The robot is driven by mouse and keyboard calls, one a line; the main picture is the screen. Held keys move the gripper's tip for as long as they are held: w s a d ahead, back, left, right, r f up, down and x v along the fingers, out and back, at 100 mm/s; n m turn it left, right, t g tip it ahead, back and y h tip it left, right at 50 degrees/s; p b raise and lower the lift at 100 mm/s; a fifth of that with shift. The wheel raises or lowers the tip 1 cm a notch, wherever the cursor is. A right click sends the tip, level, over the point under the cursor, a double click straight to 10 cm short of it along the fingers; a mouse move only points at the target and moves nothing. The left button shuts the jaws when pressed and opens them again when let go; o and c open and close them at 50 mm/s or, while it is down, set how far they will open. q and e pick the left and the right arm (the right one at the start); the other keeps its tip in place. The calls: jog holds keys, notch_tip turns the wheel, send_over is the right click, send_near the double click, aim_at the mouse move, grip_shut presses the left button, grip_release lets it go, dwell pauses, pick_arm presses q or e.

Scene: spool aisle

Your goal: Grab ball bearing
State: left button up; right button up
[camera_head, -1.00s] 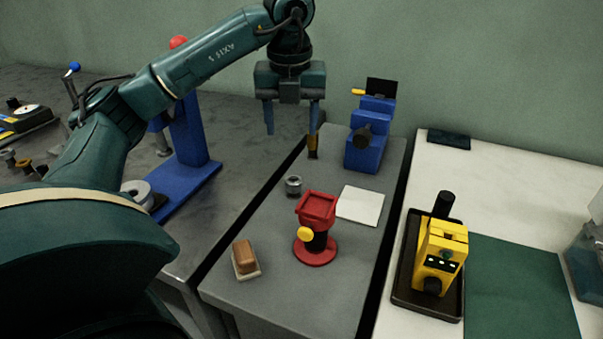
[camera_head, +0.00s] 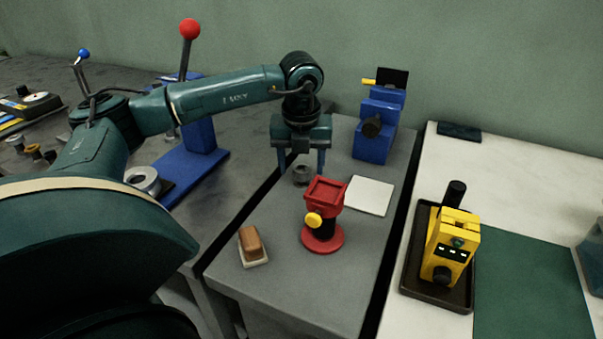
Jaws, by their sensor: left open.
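The ball bearing (camera_head: 302,176) looks like a small grey metal ring. It sits on the grey bench in the head view, behind the red stand. My left gripper (camera_head: 301,168) points down over it, open, with one finger to each side of it in the picture. I cannot tell whether the fingers touch it or how far down they reach around it. My right gripper is out of view.
A red stand (camera_head: 325,192) with a yellow knob is just in front of the bearing. A white pad (camera_head: 369,196) lies to its right. A blue device (camera_head: 373,143) stands behind. A brown-topped block (camera_head: 251,242) is front left. A yellow device (camera_head: 456,245) stands on the right bench.

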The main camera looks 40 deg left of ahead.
pick_arm(q)
jog(key=shift+c, duration=0.2)
jog(key=c, duration=1.1)
jog(key=shift+o, duration=0.2)
